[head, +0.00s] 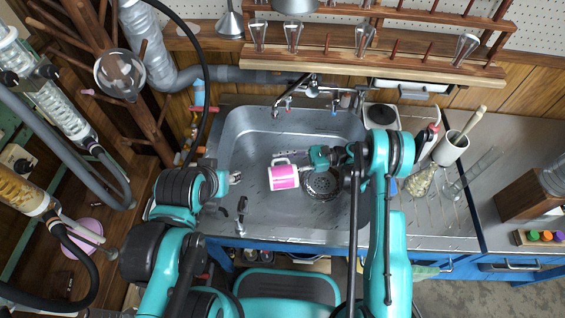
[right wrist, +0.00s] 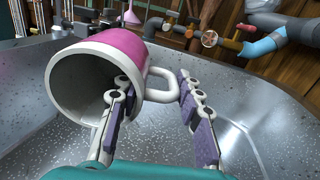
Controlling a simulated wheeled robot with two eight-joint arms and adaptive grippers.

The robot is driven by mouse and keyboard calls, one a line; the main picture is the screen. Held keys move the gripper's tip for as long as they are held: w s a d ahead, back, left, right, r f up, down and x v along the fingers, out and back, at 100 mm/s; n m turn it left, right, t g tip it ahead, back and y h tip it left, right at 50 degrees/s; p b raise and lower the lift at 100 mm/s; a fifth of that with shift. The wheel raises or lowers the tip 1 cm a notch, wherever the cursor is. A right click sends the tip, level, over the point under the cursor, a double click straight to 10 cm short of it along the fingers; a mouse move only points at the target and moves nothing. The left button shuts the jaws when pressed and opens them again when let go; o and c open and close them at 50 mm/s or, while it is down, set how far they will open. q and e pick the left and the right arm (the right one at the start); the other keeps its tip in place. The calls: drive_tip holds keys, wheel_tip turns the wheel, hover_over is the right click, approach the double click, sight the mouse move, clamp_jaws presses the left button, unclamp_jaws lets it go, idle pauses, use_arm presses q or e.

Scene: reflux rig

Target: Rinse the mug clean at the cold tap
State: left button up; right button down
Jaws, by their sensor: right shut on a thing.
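A pink and white mug (head: 283,177) is held on its side above the basin of the steel sink (head: 252,145), left of the round drain (head: 322,184). My right gripper (head: 304,169) is shut on it. In the right wrist view the mug (right wrist: 125,50) has its open mouth toward the lower left, and its white handle lies between the fingers (right wrist: 155,90). The inside looks plain grey-white there. The tap (head: 312,90) stands at the back of the sink. I see no water stream. My left gripper (head: 235,178) is over the sink's left side, apart from the mug; its opening is unclear.
A wooden rack (head: 365,60) with glass funnels hangs above the tap. A white pot (head: 450,147) and glassware (head: 475,172) stand on the right counter. Pipes and a wooden frame crowd the left.

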idle(0.4)
drive_tip(key=shift+d+r+y, duration=0.25)
drive_tip(key=shift+r+y, duration=0.05)
drive_tip(key=shift+y, duration=0.4)
idle(0.6)
